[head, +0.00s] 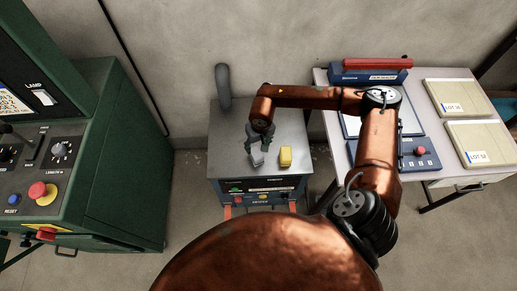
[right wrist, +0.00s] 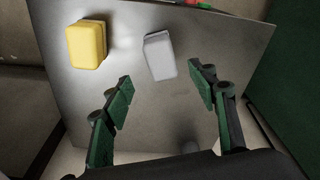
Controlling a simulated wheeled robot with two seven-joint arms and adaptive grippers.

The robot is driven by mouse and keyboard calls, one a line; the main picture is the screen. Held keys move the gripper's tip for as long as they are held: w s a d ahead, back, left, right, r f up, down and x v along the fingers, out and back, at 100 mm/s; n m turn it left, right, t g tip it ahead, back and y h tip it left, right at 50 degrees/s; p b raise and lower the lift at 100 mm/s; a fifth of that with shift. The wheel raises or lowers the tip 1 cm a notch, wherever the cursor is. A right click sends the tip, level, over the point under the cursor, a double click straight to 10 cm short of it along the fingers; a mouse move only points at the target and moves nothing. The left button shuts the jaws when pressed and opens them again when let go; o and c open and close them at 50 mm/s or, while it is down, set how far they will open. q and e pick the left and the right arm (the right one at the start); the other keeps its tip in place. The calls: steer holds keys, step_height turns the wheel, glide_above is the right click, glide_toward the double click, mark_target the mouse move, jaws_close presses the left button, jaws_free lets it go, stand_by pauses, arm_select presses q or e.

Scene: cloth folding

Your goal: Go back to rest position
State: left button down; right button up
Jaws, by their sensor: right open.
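My right gripper (head: 256,146) comes in from the right over a grey metal-topped stand (head: 285,125) and is open. A small light grey block (head: 258,160) rests on the stand just ahead of the fingertips. In the right wrist view the grey block (right wrist: 160,56) shows beyond the open, empty fingers (right wrist: 159,76), roughly in line with the gap between them. A yellow block (head: 285,157) lies to its right on the stand in the head view; it also shows in the right wrist view (right wrist: 87,44). My left gripper is not in view.
A green machine (head: 115,170) with knobs and a red button stands at the left. A grey post (head: 223,88) rises at the stand's back left corner. At the right a white table (head: 455,175) bears a blue device (head: 372,78), a button panel and boxes labelled LOT (head: 480,143).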

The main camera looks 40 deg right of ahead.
steer(key=shift+r, duration=0.45)
